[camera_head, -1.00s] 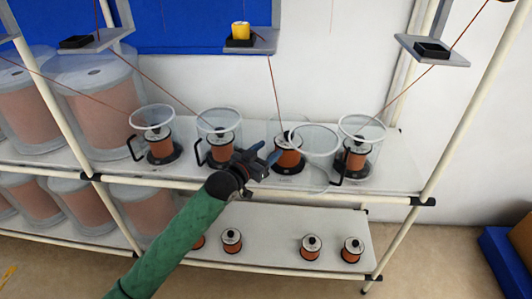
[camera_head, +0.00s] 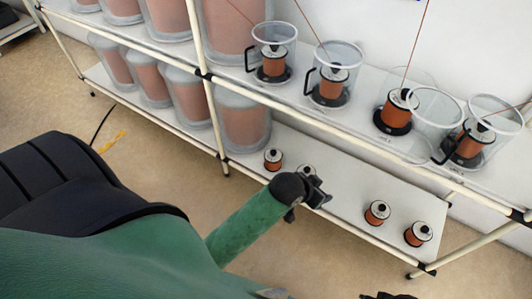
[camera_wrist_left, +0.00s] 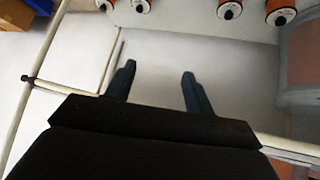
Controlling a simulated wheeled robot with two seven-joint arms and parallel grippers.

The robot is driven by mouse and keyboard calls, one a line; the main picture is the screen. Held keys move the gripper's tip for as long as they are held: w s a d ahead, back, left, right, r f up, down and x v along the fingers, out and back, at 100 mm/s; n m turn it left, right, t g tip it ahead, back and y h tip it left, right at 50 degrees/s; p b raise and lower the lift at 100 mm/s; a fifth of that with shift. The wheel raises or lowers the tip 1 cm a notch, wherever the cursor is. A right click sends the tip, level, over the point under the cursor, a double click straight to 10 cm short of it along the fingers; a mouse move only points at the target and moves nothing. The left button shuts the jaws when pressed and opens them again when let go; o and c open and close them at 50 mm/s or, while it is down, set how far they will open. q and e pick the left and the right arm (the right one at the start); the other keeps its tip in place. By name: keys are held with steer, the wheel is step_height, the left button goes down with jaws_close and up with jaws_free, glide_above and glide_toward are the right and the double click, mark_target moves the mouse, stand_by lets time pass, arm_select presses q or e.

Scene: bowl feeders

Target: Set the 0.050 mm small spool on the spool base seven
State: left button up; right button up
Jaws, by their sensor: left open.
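Small copper-coloured spools with black tops stand on the lower shelf: two at left (camera_head: 273,159) and (camera_head: 306,170), two at right (camera_head: 377,212) and (camera_head: 418,234). Their size labels are unreadable, so I cannot tell which is 0.050 mm. On the upper shelf, an uncovered spool (camera_head: 398,106) sits on a black base (camera_head: 391,124), with a clear cover (camera_head: 437,108) beside it; base numbers are unreadable. My left gripper (camera_head: 319,194) is near the second lower spool, partly hiding it. In the left wrist view its blue fingers (camera_wrist_left: 159,80) are apart and empty. A dark part, apparently my right gripper (camera_head: 386,296), shows at the bottom edge.
Other upper spools stand inside clear handled covers (camera_head: 272,52), (camera_head: 333,70) and (camera_head: 490,122). Large spool drums (camera_head: 243,122) fill the shelves at left. A pale shelf rail (camera_head: 345,232) runs along the lower shelf's front. The lower shelf is clear between its spool pairs.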

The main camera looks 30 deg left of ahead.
arm_select(q)
steer(key=s+a+f+g+y, duration=0.1)
steer(key=s+a+f+g, duration=0.1)
steer(key=s, duration=0.8)
steer(key=s+a+f+n+g+y, duration=0.1)
steer(key=s+a+f+g, duration=0.2)
steer(key=s, duration=0.8)
steer(key=shift+s+a+f+n+g, duration=0.2)
steer(key=shift+s+n+g, duration=0.1)
steer(key=shift+g, duration=0.4)
